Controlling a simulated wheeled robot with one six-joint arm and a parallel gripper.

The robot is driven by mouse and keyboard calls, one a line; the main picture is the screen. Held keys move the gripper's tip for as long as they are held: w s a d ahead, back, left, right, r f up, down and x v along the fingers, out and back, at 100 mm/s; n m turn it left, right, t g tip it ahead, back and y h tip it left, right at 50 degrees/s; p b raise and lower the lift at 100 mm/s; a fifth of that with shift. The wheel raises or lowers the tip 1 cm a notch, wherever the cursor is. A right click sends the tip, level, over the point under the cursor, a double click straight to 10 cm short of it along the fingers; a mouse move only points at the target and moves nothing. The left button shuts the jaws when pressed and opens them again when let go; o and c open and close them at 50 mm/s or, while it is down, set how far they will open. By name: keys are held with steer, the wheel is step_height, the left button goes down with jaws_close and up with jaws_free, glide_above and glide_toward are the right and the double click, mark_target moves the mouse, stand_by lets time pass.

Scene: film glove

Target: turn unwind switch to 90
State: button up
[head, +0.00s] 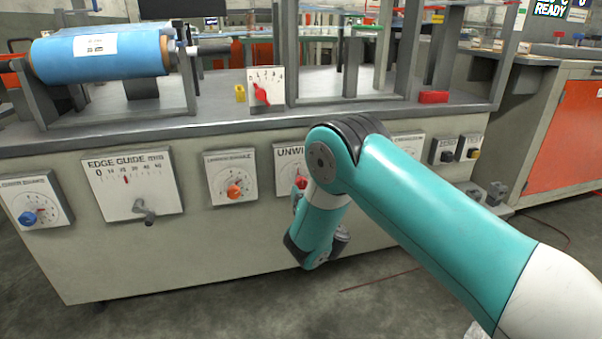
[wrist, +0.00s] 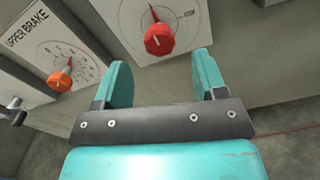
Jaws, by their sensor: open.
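The unwind switch shows in the head view as a white panel (head: 289,158) lettered "UNWI", the rest hidden behind my arm. Its red knob (head: 301,183) is partly covered by my arm. In the wrist view the red knob (wrist: 159,38) sits on its pale dial plate (wrist: 185,14), with a red pointer aimed up and slightly left. My gripper (wrist: 165,78) is open, its two teal fingers apart and empty. The knob appears beyond the fingertips, roughly between them and a little above, not visibly touched. In the head view my arm hides the fingers.
Left of it is the orange-knob brake panel (head: 232,178), also in the wrist view (wrist: 55,55). Further left are the edge guide panel (head: 135,185) and a blue-knob panel (head: 38,200). A blue film roll (head: 100,52) rests on the bench above. Floor in front is clear.

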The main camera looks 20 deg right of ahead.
mark_target(302, 184)
steer(key=shift+w, duration=3.5)
steer(key=shift+c, duration=0.5)
steer(key=c, duration=0.8)
